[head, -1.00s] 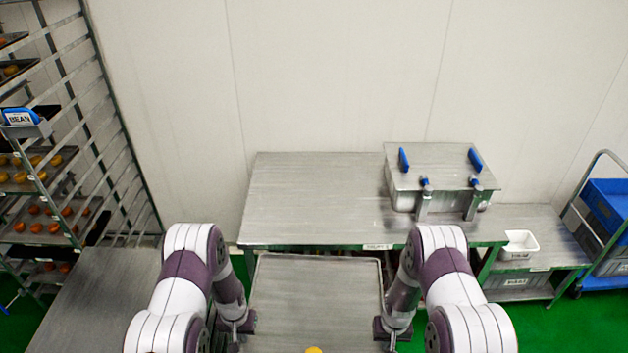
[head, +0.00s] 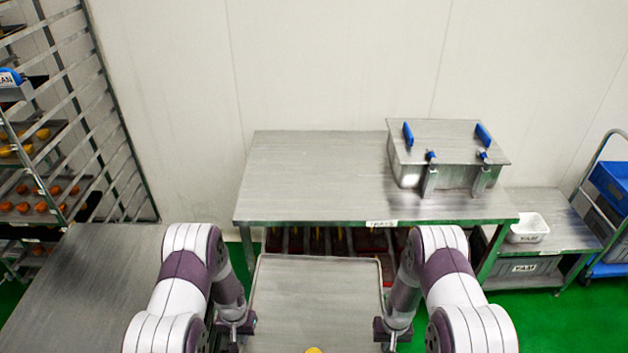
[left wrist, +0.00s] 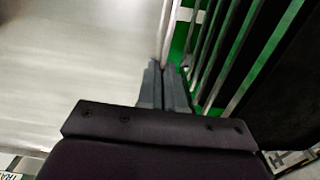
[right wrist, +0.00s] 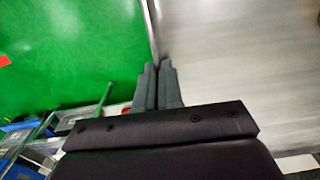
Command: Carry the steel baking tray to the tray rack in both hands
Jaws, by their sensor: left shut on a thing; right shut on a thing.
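The steel baking tray (head: 315,300) is held level in front of me, at the bottom middle of the head view. A small yellow-orange thing (head: 314,350) shows at the bottom edge of that view, over the tray. My left gripper (left wrist: 166,70) is shut on the tray's left edge, and my right gripper (right wrist: 153,72) is shut on its right edge. The tray's surface also shows in the left wrist view (left wrist: 80,60) and the right wrist view (right wrist: 240,70). The tray rack (head: 110,130) stands at the far left, with several loaded trays in it.
A steel table (head: 310,180) stands ahead against the wall, with a lidded steel box (head: 450,145) on it. Another steel surface (head: 90,275) lies at the left. A low bench with a white bin (head: 528,228) and a cart with blue crates (head: 610,185) are at the right.

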